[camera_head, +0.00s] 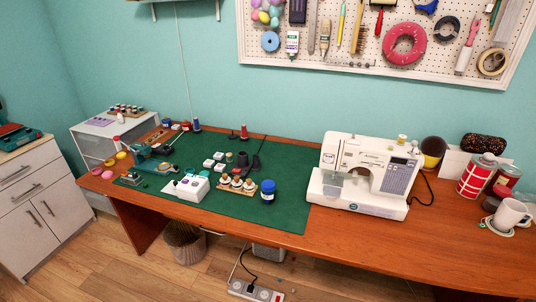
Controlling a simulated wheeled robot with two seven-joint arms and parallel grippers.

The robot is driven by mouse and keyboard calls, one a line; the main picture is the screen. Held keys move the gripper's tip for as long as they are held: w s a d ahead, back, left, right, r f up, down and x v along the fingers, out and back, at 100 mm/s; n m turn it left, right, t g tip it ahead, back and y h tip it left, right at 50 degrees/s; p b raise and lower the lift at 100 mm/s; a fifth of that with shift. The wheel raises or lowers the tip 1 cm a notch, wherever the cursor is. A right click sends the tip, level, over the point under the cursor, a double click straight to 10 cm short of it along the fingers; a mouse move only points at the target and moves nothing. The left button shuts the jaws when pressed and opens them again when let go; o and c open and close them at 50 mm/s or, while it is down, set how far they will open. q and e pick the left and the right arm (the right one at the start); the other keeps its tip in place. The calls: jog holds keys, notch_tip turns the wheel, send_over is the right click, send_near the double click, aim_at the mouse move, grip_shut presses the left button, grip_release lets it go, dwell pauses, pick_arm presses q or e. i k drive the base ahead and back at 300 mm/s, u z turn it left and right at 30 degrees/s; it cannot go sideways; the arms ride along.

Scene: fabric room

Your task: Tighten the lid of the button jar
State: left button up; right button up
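A small dark blue jar (268,193) stands upright on the green cutting mat (285,220), near the mat's front edge. It looks blue from top to bottom. It is too small here to tell how its lid sits or whether buttons are inside, so I cannot be sure it is the button jar. Neither of my grippers shows in the head view.
A wooden rack of spools (238,187) and a white box (187,188) stand left of the blue jar. A white sewing machine (368,178) stands to its right. Red-and-white canisters (475,178) and a white mug (509,215) are at the right.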

aim_at(268, 197)
jog(key=u, duration=2.4)
jog(key=k, duration=1.1)
jog(key=z, duration=1.8)
jog(key=i, duration=0.5)
